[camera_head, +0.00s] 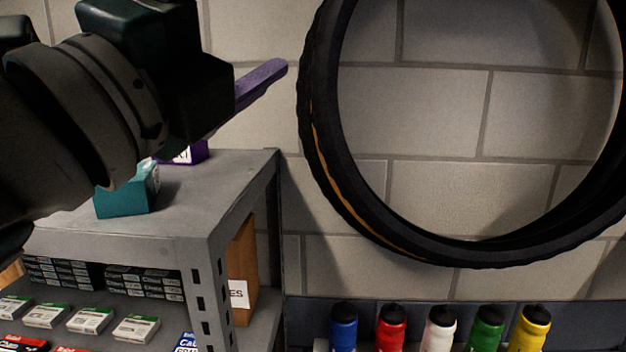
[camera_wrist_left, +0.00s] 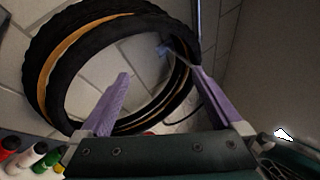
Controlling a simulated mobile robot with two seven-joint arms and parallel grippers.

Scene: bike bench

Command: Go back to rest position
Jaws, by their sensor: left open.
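My left gripper (camera_head: 264,84) reaches in from the upper left in the head view, with one purple finger showing just left of a black tyre. In the left wrist view both purple fingers of this gripper (camera_wrist_left: 158,76) are apart. No held object can be made out between them. The black tyre (camera_head: 313,170) stands out against the wall in the head view. Tyres with tan sidewalls (camera_wrist_left: 62,75) lie beyond the fingers in the wrist view; I cannot tell whether a finger touches one. My right gripper is in neither view.
A grey metal shelf (camera_head: 205,192) stands below my left arm, with a teal box (camera_head: 127,203) and a purple box (camera_head: 190,155) on top. Small boxes sit on its lower level. Several coloured bottles (camera_head: 391,330) line the bottom right. The block wall (camera_head: 440,115) is behind.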

